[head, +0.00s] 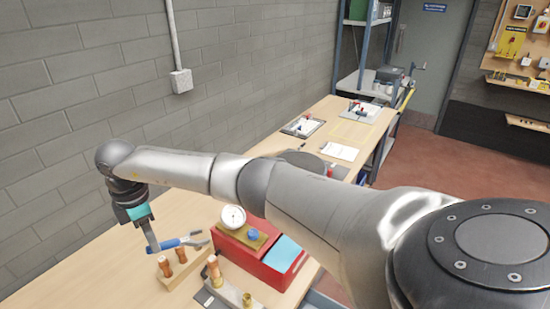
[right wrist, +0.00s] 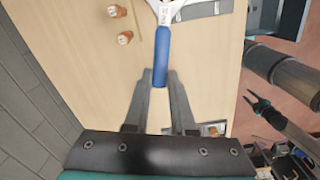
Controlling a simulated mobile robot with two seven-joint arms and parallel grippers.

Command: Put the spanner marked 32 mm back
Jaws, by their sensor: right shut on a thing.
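A spanner (head: 184,242) with a blue handle and a metal head lies low over the workbench at the left of the head view. My right gripper (head: 151,240) comes down from above and is shut on the handle's end. In the right wrist view the blue handle (right wrist: 162,55) sits between the two fingertips (right wrist: 160,78), with the head pointing away from me. Its size mark is not readable. A dark two-pronged shape (right wrist: 262,106) at the right of the right wrist view may be my left gripper; I cannot tell its state.
A wooden block with copper fittings (head: 172,268) stands just before the spanner. A red box (head: 265,262) with a dial gauge (head: 233,217) is to its right. Papers (head: 340,151) lie farther along the bench. A grey block wall (head: 90,90) runs along the left.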

